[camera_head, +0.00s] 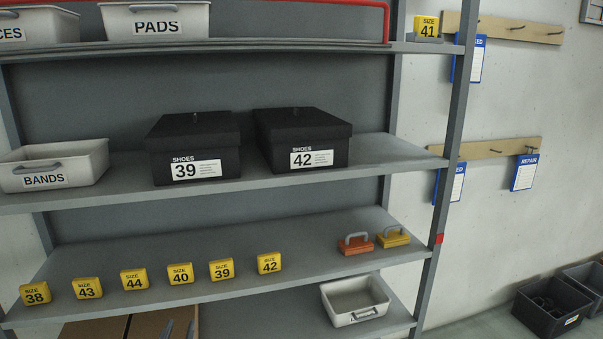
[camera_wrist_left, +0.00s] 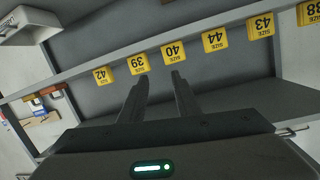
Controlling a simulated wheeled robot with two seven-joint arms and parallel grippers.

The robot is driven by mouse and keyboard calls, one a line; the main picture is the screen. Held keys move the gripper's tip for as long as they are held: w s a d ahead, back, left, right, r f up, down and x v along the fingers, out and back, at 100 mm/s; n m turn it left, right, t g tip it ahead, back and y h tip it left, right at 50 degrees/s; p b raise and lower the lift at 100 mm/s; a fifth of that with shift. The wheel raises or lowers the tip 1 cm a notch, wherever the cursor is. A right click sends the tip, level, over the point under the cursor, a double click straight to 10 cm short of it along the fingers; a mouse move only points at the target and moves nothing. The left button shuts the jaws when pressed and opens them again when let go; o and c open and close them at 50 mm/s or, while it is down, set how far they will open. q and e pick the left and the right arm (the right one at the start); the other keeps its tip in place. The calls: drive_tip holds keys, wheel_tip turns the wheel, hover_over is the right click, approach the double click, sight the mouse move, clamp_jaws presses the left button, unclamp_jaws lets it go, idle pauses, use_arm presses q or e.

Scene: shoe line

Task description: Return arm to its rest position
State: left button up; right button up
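My left gripper (camera_wrist_left: 159,76) shows in the left wrist view with its two fingers apart and nothing between them. The fingers point toward the shelf edge with the yellow size blocks, near the size 39 block (camera_wrist_left: 138,65) and the size 40 block (camera_wrist_left: 173,52). In the head view, only the fingertips of what looks like this gripper (camera_head: 180,327) show at the bottom edge, below the row of blocks and in front of brown cardboard. The rest of the left arm is out of view. My right gripper is in neither view.
The grey shelf (camera_head: 310,262) also bears an orange-handled block (camera_head: 356,245) and a yellow one (camera_head: 393,238). Above are black shoe boxes 39 (camera_head: 195,147) and 42 (camera_head: 303,140) and a BANDS bin (camera_head: 55,165). A white bin (camera_head: 355,299) sits lower right.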

use_arm(q)
drive_tip(key=s+d+f+g+h, duration=0.15)
drive_tip(key=s+f+g, duration=0.45)
drive_tip(key=s+f, duration=1)
drive_tip(key=s+d+f+m+g+h, duration=0.1)
drive_tip(key=s+d+f+g, duration=0.15)
drive_tip(key=s, duration=0.85)
drive_tip(key=s+d+f+m+g+h, duration=0.1)
drive_tip(key=s+f+g, duration=0.3)
drive_tip(key=s, duration=0.6)
wheel_tip(320, 180, down, 29)
drive_tip(key=b, duration=0.4)
drive_tip(key=s+a+f+g+b, duration=0.1)
drive_tip(key=s+f+b, duration=0.1)
drive_tip(key=s+f, duration=0.7)
drive_tip(key=s+a+f+g+b, duration=0.1)
drive_tip(key=s+a+f+b, duration=0.1)
drive_tip(key=s+f, duration=0.8)
wheel_tip(320, 180, down, 5)
drive_tip(key=shift+s+a+r+m, duration=0.15)
drive_tip(key=shift+r+m, duration=0.05)
drive_tip(key=shift+m, duration=0.1)
drive_tip(key=shift+y, duration=0.25)
